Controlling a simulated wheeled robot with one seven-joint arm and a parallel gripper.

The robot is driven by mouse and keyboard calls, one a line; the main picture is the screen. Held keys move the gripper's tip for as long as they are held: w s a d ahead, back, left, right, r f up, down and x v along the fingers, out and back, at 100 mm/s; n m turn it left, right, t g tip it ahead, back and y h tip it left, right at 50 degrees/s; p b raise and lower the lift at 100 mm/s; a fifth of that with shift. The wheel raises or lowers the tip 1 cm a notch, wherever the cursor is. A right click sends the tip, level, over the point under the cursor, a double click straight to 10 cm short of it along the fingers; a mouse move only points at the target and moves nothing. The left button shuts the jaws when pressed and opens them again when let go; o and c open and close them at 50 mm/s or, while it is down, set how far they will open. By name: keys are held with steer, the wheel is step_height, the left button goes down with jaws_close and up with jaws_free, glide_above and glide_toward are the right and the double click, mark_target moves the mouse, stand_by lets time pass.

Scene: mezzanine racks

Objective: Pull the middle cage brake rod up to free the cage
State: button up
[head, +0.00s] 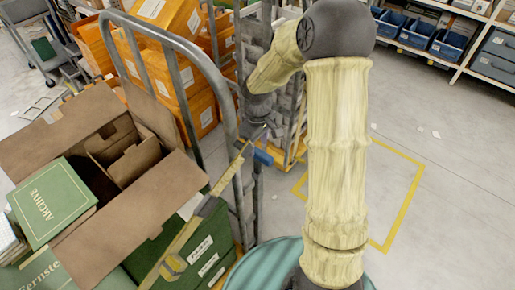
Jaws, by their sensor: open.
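My gripper (259,132) points down beside the top right of a grey tubular cage frame (215,75). It is small and partly hidden by my wrist. The jaws look open, with nothing seen between them. A small blue part (263,157) sits just below the gripper, by a thin upright bar. I cannot tell whether it is the brake rod's handle or whether the gripper touches it. Another cage (299,110) with a yellow base and grey contents stands behind my arm, which hides much of it. No brake rod can be made out for sure.
A yellow strap (202,215) crosses the near cage's load. An open cardboard box (150,175) with a green archive box (53,203) is at left. Orange boxes (165,70) stand behind.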

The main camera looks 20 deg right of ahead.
mark_target(257, 150)
steer(key=shift+f, duration=1.75)
steer(key=shift+c, duration=0.4)
